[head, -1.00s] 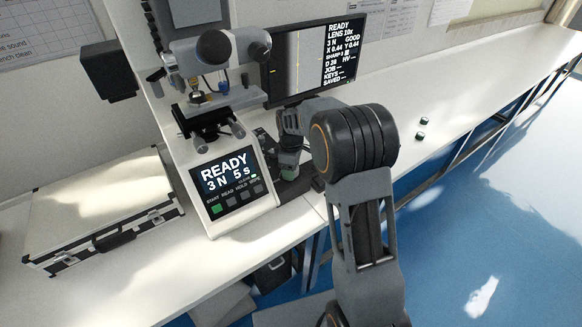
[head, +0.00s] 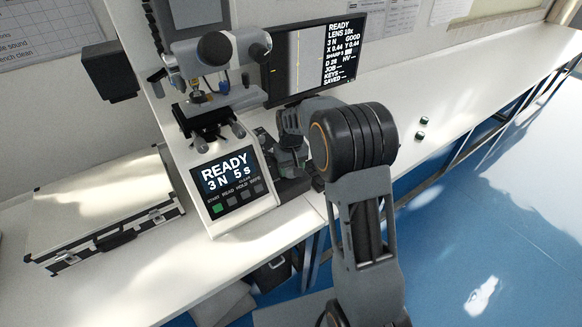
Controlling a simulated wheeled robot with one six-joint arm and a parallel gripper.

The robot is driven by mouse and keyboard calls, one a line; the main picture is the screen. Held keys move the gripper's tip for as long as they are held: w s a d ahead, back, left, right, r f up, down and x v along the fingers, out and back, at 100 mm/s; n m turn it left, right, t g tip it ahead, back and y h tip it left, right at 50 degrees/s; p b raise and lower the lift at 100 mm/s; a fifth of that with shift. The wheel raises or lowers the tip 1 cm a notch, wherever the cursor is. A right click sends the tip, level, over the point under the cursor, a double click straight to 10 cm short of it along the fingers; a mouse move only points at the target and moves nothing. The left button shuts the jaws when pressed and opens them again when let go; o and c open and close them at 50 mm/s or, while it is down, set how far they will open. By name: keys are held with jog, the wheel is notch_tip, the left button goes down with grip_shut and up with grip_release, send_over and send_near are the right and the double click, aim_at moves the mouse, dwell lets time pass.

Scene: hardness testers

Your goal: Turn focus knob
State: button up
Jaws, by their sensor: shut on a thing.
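The hardness tester (head: 243,203) stands on the bench, with its front panel reading READY, 3 N, 5 s. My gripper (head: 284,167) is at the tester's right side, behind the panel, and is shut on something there. The focus knob cannot be made out; my gripper and wrist cover that spot. The monitor (head: 316,60) behind shows READY, LENS 10x, 3 N, GOOD and a SHARP line with a small bar. The stage (head: 208,117) sits under the tester's head, with its own small knobs in front.
A white case (head: 100,212) lies on the bench to the left. Two small dark green-topped pieces (head: 421,130) lie on the bench (head: 450,85) to the right, which is otherwise mostly clear. The blue floor (head: 500,220) is open at right.

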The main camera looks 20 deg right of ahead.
aim_at(291, 167)
jog(key=m, duration=0.4)
jog(key=shift+w+r+m, duration=0.1)
jog(key=shift+m, duration=2.4)
jog(key=o, duration=0.9)
notch_tip(291, 167, up, 14)
jog(key=shift+f, duration=0.15)
